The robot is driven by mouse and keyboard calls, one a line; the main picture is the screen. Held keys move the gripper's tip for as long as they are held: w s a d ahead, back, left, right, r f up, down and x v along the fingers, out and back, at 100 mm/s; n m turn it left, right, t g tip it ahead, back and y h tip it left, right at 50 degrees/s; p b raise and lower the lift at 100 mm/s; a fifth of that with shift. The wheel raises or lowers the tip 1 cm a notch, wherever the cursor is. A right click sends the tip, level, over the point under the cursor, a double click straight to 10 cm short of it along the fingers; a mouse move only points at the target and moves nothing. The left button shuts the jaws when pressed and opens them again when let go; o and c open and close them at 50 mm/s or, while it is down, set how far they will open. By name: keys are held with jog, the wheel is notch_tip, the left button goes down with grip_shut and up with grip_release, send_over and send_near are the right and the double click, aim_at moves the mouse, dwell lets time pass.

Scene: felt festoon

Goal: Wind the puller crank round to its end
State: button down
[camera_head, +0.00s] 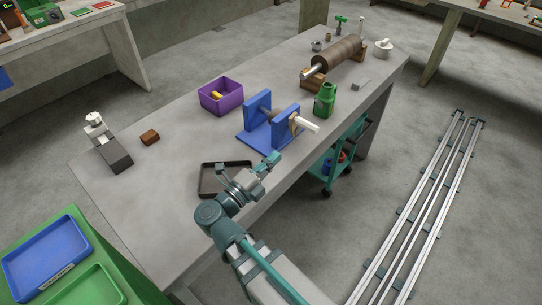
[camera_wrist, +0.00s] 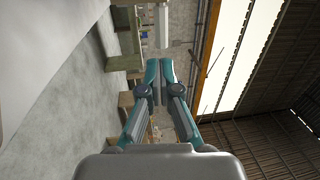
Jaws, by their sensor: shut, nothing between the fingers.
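The puller (camera_head: 258,138) is a blue stand with two upright plates on a blue base, near the front edge of the grey table. A shaft runs between the plates. A crank with a white handle (camera_head: 306,124) sticks out from its right plate, pointing right. My gripper (camera_head: 272,159) is below and left of the handle in the head view, close to the stand's front and apart from the handle. In the wrist view my gripper (camera_wrist: 160,68) has its fingertips together with nothing between them. I cannot clearly make out the crank in the wrist view.
A dark tray (camera_head: 210,190) lies left of my gripper. A purple bin (camera_head: 220,97) stands behind the puller and a green container (camera_head: 325,101) to its right. A brown roller (camera_head: 338,53) is at the far end. The table's left part is mostly clear.

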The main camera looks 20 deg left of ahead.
jog(key=p+x, duration=0.3)
jog(key=x, duration=0.8)
jog(key=shift+w, duration=0.15)
jog(key=shift+d, duration=0.1)
